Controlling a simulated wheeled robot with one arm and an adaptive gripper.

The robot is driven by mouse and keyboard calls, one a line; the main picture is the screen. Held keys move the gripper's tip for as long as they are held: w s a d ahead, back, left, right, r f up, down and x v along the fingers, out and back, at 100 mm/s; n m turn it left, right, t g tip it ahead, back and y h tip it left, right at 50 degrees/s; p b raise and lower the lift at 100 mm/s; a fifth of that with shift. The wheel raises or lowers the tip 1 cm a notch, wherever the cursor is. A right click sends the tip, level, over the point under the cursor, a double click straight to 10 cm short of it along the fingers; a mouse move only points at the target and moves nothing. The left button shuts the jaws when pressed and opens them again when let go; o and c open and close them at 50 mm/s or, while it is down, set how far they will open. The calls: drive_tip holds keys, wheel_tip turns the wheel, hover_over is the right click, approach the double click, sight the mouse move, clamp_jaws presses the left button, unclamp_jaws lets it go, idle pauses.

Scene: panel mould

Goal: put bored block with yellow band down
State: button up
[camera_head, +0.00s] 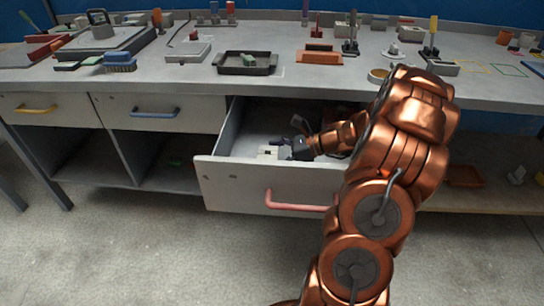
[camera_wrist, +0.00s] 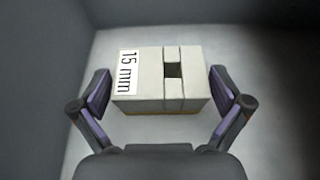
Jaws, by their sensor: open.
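The bored block with yellow band (camera_wrist: 142,75) is pale grey, with a "15 mm" label on its left part and a dark square hole right of its middle. A thin yellowish strip shows along its lower front edge. It rests on the drawer floor (camera_wrist: 150,132). My gripper (camera_wrist: 160,93) is open, one finger at each side of the block, with a narrow gap seeming to show on each side. In the head view my gripper (camera_head: 300,149) is inside the open drawer (camera_head: 250,174), and the block (camera_head: 267,151) shows pale beside it.
The drawer has a pink-red handle (camera_head: 300,207) and is pulled out under the grey worktop (camera_head: 190,81). Its walls surround my gripper. A dark tray (camera_head: 246,67) stands on the worktop above. The drawer floor around the block looks clear in the wrist view.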

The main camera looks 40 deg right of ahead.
drive_tip(key=p+v, duration=0.2)
drive_tip(key=v, duration=1)
drive_tip(key=shift+w, duration=0.1)
drive_tip(key=shift+r, duration=0.1)
